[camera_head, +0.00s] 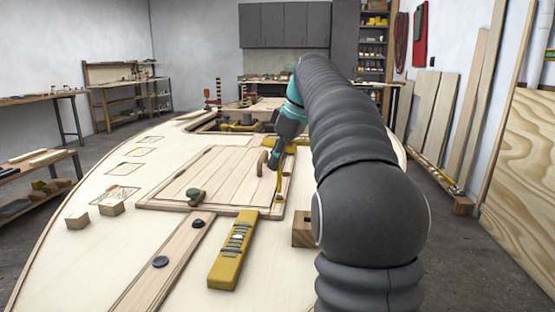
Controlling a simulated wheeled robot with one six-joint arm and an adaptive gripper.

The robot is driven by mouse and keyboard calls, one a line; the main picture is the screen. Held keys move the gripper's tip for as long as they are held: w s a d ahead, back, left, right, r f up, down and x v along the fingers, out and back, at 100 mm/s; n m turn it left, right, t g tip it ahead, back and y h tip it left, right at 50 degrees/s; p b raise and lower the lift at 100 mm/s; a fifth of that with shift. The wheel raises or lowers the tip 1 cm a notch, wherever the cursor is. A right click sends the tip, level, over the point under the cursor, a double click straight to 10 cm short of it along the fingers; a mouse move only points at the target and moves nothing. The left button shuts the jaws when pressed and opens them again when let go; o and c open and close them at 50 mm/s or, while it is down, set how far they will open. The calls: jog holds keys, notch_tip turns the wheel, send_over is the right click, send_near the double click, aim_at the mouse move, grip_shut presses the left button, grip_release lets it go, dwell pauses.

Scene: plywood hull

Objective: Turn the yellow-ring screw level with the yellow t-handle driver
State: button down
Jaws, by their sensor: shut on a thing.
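My gripper (275,160) is at the far right part of the pale wooden hatch panel (225,165), small and partly shaded. It is shut on what looks like the yellow t-handle driver (281,182), whose slim yellow length points down toward the panel's right edge. The grip itself is too small to see clearly. A small dark spot lies at the driver's lower end, near the panel's front right corner. I cannot make out a yellow ring there or tell whether the tip touches a screw.
Dark discs (160,262) sit on a wooden strip. Two wooden blocks (111,209) are at left; bare plywood lies between.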

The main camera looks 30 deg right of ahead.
jog(key=shift+s, duration=0.15)
jog(key=shift+f, duration=0.6)
dwell(0.9)
jog(key=m+h, duration=0.1)
jog(key=m, duration=0.2)
jog(key=m+h, duration=0.1)
jog(key=m, duration=0.1)
jog(key=shift+m+t, duration=0.4)
jog(key=m+h, duration=0.2)
jog(key=m, duration=0.3)
jog(key=shift+d+f, duration=0.1)
jog(key=shift+d, duration=0.05)
jog(key=shift+m+g, duration=0.3)
jog(key=shift+m, duration=0.1)
jog(key=m+h, duration=0.1)
jog(key=m, duration=0.2)
jog(key=m+g+h, duration=0.1)
jog(key=m, duration=0.1)
jog(key=shift+d+m, duration=0.15)
jog(key=shift+m, duration=0.25)
